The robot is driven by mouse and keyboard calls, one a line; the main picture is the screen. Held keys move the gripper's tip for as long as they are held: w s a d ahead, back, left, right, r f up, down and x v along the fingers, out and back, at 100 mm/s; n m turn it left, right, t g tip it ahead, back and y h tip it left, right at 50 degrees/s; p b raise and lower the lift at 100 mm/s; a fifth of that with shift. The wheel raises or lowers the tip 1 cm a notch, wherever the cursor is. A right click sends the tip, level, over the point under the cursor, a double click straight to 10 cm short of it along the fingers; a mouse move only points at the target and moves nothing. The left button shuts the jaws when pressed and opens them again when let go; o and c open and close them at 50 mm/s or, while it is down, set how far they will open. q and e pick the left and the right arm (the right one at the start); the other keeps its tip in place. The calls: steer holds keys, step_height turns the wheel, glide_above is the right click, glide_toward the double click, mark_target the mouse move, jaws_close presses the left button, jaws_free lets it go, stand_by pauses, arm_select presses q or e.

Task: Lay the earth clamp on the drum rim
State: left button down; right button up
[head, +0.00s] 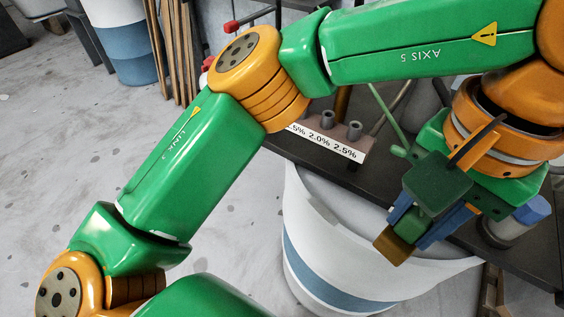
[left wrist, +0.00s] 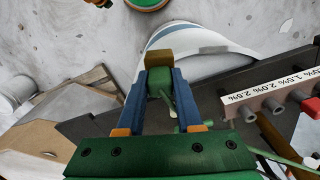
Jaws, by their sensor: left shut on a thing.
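The earth clamp (head: 391,244) has a brass-brown jaw end and a green body. My left gripper (head: 408,226) is shut on it between two blue fingers. In the left wrist view the clamp (left wrist: 159,57) sits at the fingertips, with its brass end pointing away from the gripper. The drum (head: 345,272) is white with a blue band and stands below. Its rim passes behind the clamp in the head view. In the left wrist view the drum (left wrist: 185,38) lies just beyond the clamp. I cannot tell whether clamp and rim touch. My right gripper is not in view.
A dark bench (head: 375,185) runs behind the drum and carries a rack (head: 325,140) labelled with percentages. A blue-and-white drum (head: 130,45) and wooden boards (head: 172,50) stand at the upper left.

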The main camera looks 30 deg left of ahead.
arm_select(q)
steer(key=w+a+f, duration=0.2)
steer(key=a+f, duration=0.1)
steer(key=a, duration=0.1)
steer(key=w+a+f, duration=0.2)
steer(key=a+f, duration=0.1)
steer(key=f, duration=0.1)
steer(key=w+a+f, duration=0.2)
steer(key=a+f, duration=0.1)
steer(key=a, duration=0.1)
steer(key=shift+w+a+f+p, duration=0.15)
steer(key=shift+w+a+p, duration=0.05)
steer(key=shift+a+p, duration=0.15)
step_height(320, 180, down, 2)
steer(key=shift+d+f+p, duration=0.15)
steer(key=shift+f+p, duration=0.1)
steer(key=shift+p, duration=0.15)
steer(key=shift+f+b, duration=0.4)
steer(key=shift+b, duration=0.1)
steer(key=c, duration=0.6)
jaws_free()
steer(key=shift+o, duration=0.2)
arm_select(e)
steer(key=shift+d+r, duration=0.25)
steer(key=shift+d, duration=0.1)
arm_select(q)
steer(key=shift+r, duration=0.1)
